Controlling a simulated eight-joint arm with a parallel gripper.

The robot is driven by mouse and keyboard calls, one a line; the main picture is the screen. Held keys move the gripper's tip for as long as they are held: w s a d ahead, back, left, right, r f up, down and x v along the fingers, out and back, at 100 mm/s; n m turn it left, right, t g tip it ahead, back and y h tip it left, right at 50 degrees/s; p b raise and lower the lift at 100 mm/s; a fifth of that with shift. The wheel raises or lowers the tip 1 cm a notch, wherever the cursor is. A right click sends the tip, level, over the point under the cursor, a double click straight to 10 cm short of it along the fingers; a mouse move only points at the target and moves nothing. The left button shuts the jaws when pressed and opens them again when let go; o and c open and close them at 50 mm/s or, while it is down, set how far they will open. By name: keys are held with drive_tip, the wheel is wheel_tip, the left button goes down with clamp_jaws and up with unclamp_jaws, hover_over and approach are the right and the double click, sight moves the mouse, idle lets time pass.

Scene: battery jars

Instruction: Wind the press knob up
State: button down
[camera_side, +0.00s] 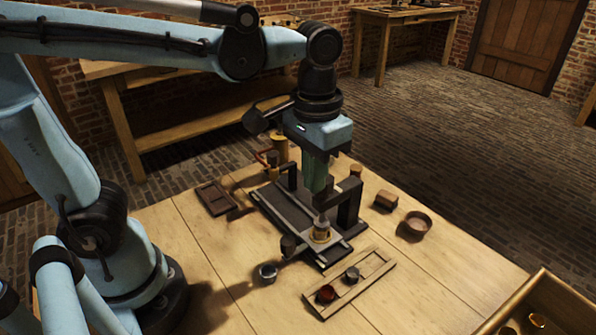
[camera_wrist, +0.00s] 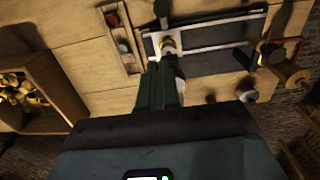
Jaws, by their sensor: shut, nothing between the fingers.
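The press (camera_side: 349,205) stands on a dark railed base (camera_side: 279,208) in the middle of the table, with a dark upright and an arm reaching over a brass-coloured round piece (camera_side: 321,231). That piece also shows in the wrist view (camera_wrist: 168,45). My gripper (camera_side: 318,189) points down with its green fingers shut and empty, just above the press arm. In the wrist view my gripper (camera_wrist: 160,67) overlaps the near side of the press. I cannot clearly make out the press knob; the fingers cover part of that area. I cannot tell whether they touch it.
A wooden tray (camera_side: 369,283) with two small jars lies in front of the press. A metal cup (camera_side: 267,272) is at its left, a round bowl (camera_side: 415,224) and wooden block (camera_side: 386,200) at its right. A crate (camera_wrist: 68,92) holds brass pieces.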

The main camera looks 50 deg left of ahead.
drive_tip(key=r, duration=0.5)
drive_tip(key=shift+s, duration=0.2)
